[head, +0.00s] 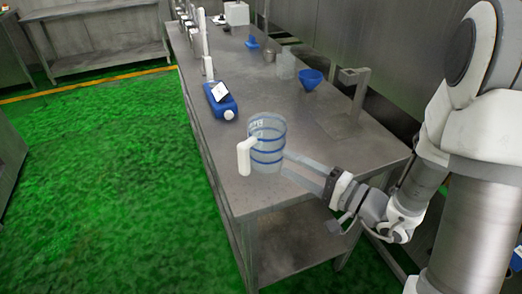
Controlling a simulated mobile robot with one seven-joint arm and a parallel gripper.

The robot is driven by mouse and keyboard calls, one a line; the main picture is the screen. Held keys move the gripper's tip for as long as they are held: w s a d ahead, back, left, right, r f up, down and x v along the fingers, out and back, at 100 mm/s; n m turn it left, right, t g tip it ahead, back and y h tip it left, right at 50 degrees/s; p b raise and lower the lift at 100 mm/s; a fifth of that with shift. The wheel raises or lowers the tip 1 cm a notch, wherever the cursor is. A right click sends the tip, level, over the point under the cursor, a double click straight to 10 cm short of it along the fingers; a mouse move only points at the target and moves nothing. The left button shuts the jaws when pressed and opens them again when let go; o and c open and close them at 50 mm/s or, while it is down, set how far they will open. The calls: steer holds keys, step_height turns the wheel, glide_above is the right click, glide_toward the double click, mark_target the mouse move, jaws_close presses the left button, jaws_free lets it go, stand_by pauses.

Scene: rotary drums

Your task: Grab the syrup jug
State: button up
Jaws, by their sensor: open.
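A clear jug (267,155) with blue bands and a white handle on its left stands upright near the front end of the steel table (240,196). I take it as the syrup jug, though no label reads clearly. My gripper (286,164) is open, reaching in from the right at the height of the jug's lower half. Its two long fingers point at the jug's right side, and their tips appear at or against its edge. I cannot tell whether they touch or straddle it.
A blue canister (222,107) with a white label and cap lies behind the jug. A blue funnel (311,77), a clear beaker (286,66) and a metal stand (358,92) are farther back. The table's front and left edges are close to the jug. Green floor is open at left.

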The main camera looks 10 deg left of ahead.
mark_target(247, 141)
steer(key=x, duration=1.5)
steer(key=shift+w+a+r+p, duration=0.1)
steer(key=shift+a+r+p, duration=0.05)
steer(key=shift+r+p, duration=0.15)
jaws_close()
stand_by(0.7)
